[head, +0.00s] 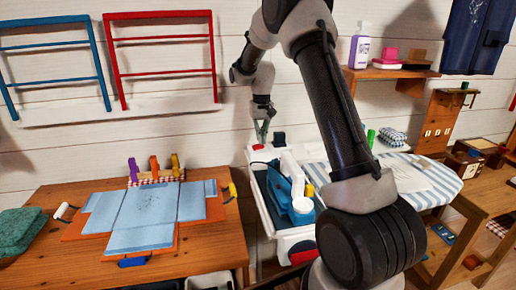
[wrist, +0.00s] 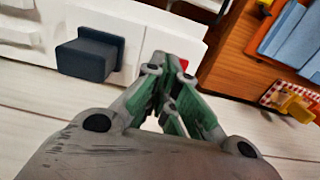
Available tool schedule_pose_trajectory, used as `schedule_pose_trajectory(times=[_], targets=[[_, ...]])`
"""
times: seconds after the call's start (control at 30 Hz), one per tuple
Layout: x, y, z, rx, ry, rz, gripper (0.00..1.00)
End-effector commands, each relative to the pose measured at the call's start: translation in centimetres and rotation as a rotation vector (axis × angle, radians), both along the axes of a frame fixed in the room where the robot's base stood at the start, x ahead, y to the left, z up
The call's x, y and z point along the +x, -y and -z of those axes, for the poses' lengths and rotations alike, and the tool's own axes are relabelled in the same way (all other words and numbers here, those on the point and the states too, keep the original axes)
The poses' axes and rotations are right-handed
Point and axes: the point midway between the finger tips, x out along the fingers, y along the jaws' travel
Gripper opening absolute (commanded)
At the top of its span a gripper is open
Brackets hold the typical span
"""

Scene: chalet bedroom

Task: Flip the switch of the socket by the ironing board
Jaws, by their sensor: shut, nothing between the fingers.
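The socket (wrist: 153,41) is a white block with a dark plug (wrist: 90,57) in it and a small red switch (wrist: 184,63) beside the plug. In the head view the red switch (head: 258,146) and dark plug (head: 279,138) show at the wall, left of the blue-and-white striped ironing board (head: 440,182). My gripper (head: 263,133) points down just above the red switch. In the wrist view its green-padded fingers (wrist: 174,68) are shut and empty, and their tips cover part of the switch. I cannot tell whether they touch it, or which way it is set.
A white tray (head: 262,215) with blue and white items stands below the socket. A wooden table (head: 215,235) with blue cloth pieces (head: 147,208) is at left. A shelf (head: 400,73) with a purple bottle (head: 360,47) is at upper right. Red (head: 160,40) and blue racks (head: 55,47) hang on the wall.

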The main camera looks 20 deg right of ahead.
Motion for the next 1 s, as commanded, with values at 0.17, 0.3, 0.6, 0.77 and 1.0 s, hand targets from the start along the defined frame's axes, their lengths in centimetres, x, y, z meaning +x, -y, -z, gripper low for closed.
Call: schedule_pose_trajectory(times=[0.17,0.3,0.6,0.77,1.0], targets=[[0.0,0.0,0.3,0.0,-0.001,0.0,0.0],[0.0,0.0,0.5,0.0,-0.001,0.0,0.0],[0.0,0.0,1.0,0.0,-0.001,0.0,0.0],[0.0,0.0,1.2,0.0,-0.001,0.0,0.0],[0.0,0.0,1.5,0.0,0.0,0.0,0.0]])
